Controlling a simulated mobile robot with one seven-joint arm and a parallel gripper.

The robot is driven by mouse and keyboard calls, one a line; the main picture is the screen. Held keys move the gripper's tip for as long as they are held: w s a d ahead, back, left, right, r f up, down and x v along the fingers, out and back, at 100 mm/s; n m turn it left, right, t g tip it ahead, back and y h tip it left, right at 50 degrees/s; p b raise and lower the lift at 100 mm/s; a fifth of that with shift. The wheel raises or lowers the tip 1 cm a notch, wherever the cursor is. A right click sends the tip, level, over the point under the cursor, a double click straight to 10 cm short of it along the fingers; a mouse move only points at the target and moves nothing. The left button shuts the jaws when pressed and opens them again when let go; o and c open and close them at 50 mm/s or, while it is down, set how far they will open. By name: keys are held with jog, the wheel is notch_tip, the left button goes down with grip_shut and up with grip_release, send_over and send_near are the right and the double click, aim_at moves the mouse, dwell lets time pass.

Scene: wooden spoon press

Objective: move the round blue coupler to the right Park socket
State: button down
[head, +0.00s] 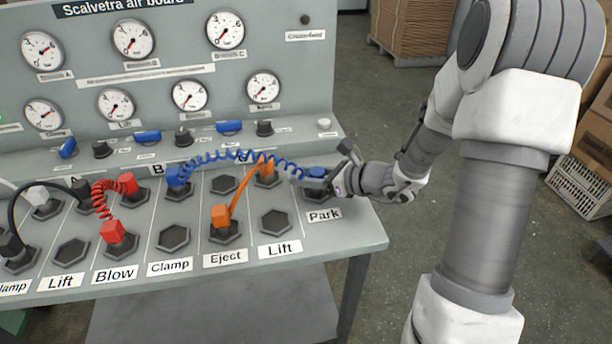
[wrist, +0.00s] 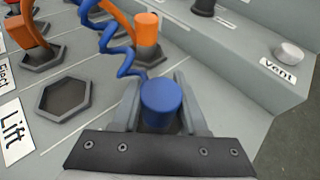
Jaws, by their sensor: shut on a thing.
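The round blue coupler (wrist: 161,98) is between the two fingers of my gripper (wrist: 158,84) in the wrist view. It also shows in the head view (head: 317,172) at the right end of a blue coiled hose (head: 238,154). My gripper reaches in from the right and is shut on it. The coupler is at the right Park socket (head: 322,194), above the Park label (head: 323,214). The gripper and coupler hide much of this socket, and I cannot tell whether the coupler is seated or just above it. The hose's other end is a blue coupler (head: 177,177) in a socket further left.
Orange couplers (head: 266,170) (head: 220,216) joined by an orange hose stand just left of my gripper. An empty Lift socket (head: 276,222) lies to the front left. The raised panel step with a vent knob (wrist: 288,53) is behind. Open floor lies right of the bench.

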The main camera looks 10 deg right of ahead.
jog(key=shift+c, duration=2.2)
grip_release()
jog(key=shift+f, duration=0.1)
jog(key=shift+r+p, duration=0.25)
jog(key=shift+p, duration=0.05)
jog(key=p+v, duration=0.3)
jog(key=v, duration=0.9)
jog(key=shift+a, duration=0.1)
